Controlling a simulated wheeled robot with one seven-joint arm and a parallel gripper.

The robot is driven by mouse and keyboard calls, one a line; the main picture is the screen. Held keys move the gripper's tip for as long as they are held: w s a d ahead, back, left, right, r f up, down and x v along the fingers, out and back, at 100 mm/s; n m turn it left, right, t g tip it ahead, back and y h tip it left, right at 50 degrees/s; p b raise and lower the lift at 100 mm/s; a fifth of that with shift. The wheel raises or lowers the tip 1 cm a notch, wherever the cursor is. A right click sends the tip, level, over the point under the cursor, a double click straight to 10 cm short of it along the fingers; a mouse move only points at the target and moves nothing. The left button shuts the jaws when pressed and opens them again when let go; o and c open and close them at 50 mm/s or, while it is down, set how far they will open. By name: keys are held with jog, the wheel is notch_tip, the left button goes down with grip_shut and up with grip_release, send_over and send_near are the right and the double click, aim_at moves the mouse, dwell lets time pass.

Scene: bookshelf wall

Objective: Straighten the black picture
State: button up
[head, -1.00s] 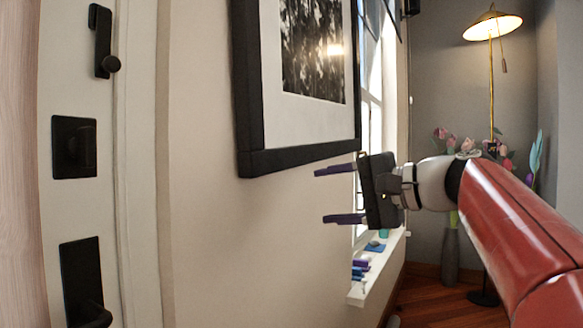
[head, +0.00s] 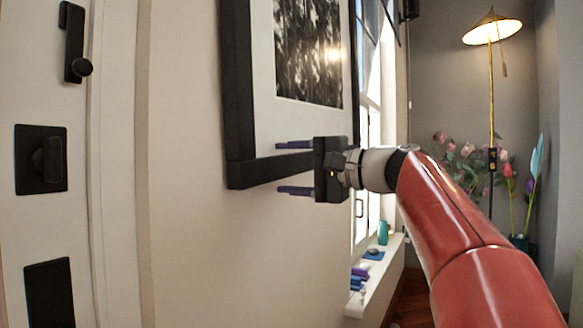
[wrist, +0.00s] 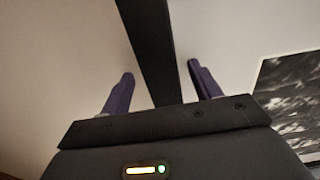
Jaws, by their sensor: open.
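The black picture (head: 237,95) hangs on the pale wall, with a wide black frame, white mat and a dark tree-like print. Its lower edge slopes up to the right in the head view, and I cannot tell how much of that is perspective. My gripper (head: 281,168) is open at this lower edge, one finger above the bar and one below. In the wrist view the black frame bar (wrist: 150,50) runs at a slant between the two purple fingers (wrist: 160,80), with a gap visible on each side. The gripper body hides part of the lower edge.
A window with a white sill (head: 375,283) holding small coloured items is right of the picture. A lit lamp (head: 491,28) and flowers (head: 465,160) stand in the far corner. A white door with black fittings (head: 40,160) is at left. The wall below the picture is clear.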

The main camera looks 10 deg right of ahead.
aim_at(265, 160)
jog(key=shift+c, duration=0.3)
grip_shut()
jog(key=shift+m, duration=0.4)
jog(key=s+a, duration=0.1)
jog(key=s+a+r, duration=0.1)
jog(key=s, duration=0.1)
jog(key=s+a, duration=0.1)
jog(key=shift+s+a+r, duration=0.25)
jog(key=shift+s, duration=0.15)
jog(key=shift+o, duration=0.3)
grip_release()
jog(key=shift+d, duration=0.1)
